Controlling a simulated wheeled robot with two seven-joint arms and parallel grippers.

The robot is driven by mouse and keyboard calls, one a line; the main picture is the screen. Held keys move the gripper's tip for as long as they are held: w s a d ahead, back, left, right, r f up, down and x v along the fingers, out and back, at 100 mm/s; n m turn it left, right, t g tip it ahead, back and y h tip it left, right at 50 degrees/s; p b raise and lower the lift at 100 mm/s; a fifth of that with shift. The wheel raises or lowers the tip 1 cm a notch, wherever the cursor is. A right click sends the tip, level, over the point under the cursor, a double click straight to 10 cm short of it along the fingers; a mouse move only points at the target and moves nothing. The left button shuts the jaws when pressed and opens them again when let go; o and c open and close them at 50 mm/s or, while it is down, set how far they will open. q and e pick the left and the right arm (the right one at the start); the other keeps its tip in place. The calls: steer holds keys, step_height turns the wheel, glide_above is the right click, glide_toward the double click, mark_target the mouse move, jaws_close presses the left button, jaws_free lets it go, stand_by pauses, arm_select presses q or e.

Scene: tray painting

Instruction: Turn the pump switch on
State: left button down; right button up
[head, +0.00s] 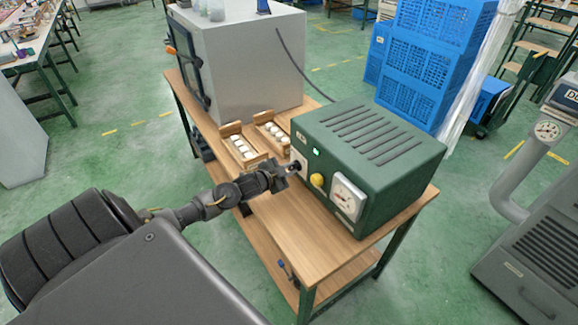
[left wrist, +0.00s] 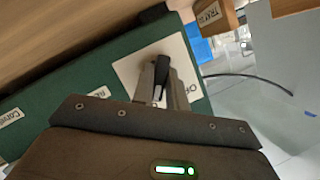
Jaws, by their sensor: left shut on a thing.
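The pump is a dark green box (head: 375,150) with a slotted top, standing on a wooden table. Its front has a green lamp (head: 316,153) that looks bright, a yellow knob (head: 317,181) and a white gauge (head: 348,197). The black pump switch (head: 296,166) is at the left end of the front; in the left wrist view its black lever (left wrist: 163,72) stands on a white label plate (left wrist: 130,74), its lettering partly covered. My left gripper (head: 284,172) is at the switch, shut on the lever. My right gripper is not in view.
Two wooden racks (head: 243,150) with white pieces lie left of the pump. A large grey cabinet (head: 245,65) stands behind them. A dark cable runs between cabinet and pump. The table front (head: 300,240) is bare. Blue crates (head: 428,65) are stacked behind.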

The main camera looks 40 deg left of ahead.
arm_select(q)
steer(key=shift+m+y, duration=0.3)
steer(key=shift+m, duration=0.1)
steer(key=shift+b, duration=0.3)
steer(key=shift+t, duration=0.3)
steer(key=c, duration=1.4)
jaws_free()
steer(key=b+v, duration=0.1)
steer(key=v, duration=0.9)
steer(key=shift+s+b, duration=0.3)
steer(key=shift+s, duration=0.05)
